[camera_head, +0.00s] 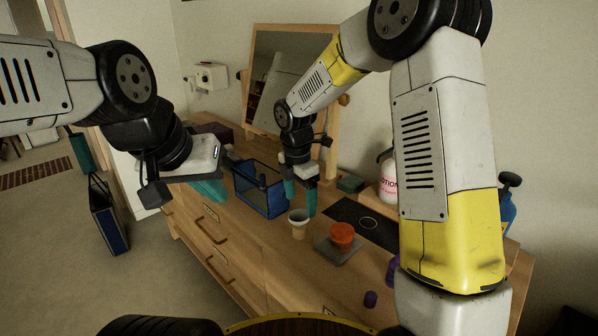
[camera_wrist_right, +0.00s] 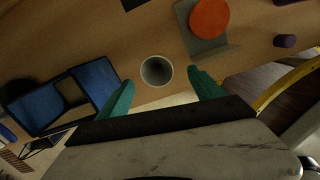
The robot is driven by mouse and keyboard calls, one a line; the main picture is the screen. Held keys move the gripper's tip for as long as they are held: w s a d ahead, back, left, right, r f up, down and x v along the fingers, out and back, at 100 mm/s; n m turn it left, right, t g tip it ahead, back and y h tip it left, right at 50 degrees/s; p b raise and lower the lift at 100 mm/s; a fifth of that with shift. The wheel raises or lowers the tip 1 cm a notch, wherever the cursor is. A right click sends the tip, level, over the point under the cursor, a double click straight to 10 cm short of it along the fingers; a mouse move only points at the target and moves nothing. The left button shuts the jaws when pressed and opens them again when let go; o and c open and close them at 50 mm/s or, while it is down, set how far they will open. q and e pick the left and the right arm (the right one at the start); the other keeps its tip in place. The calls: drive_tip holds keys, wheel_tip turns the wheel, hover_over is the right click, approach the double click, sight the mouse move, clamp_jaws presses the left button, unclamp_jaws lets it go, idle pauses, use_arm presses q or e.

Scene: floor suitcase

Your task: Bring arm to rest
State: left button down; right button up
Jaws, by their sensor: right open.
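My right gripper (camera_head: 300,198) is open, with its two teal fingers pointing down over the dresser top. A small pale cup (camera_head: 298,222) stands upright just below and in front of the fingertips. In the right wrist view the cup (camera_wrist_right: 156,71) shows between the open fingertips of the right gripper (camera_wrist_right: 160,84), with a gap on each side. My left gripper (camera_head: 210,190) hangs at the left, over the dresser's left front side. Its teal fingers overlap in the head view, so its opening does not show, and I see nothing held in it.
A blue open-framed bin (camera_head: 262,195) stands left of my right gripper. An orange lid or jar (camera_head: 342,234) sits on a grey stand, near purple cups (camera_head: 370,299), a lotion bottle (camera_head: 388,180) and a mirror (camera_head: 262,80). A dark blue case (camera_head: 108,218) stands on the floor.

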drive_tip(key=s+d+r+m+t+y, duration=0.1)
drive_tip(key=s+d+r+m, duration=0.4)
drive_tip(key=r+m, duration=0.15)
drive_tip(key=s+d+r+m+t, duration=0.2)
drive_tip(key=s+d+r+m, duration=0.35)
drive_tip(key=r, duration=0.25)
drive_tip(key=s+d+r+m+t, duration=0.1)
drive_tip(key=s+m, duration=0.5)
drive_tip(key=s+d+r+m+t+y, duration=0.1)
drive_tip(key=s+d+r+m, duration=0.1)
drive_tip(key=s+m, duration=0.4)
drive_tip(key=shift+d+m+t+y, duration=0.3)
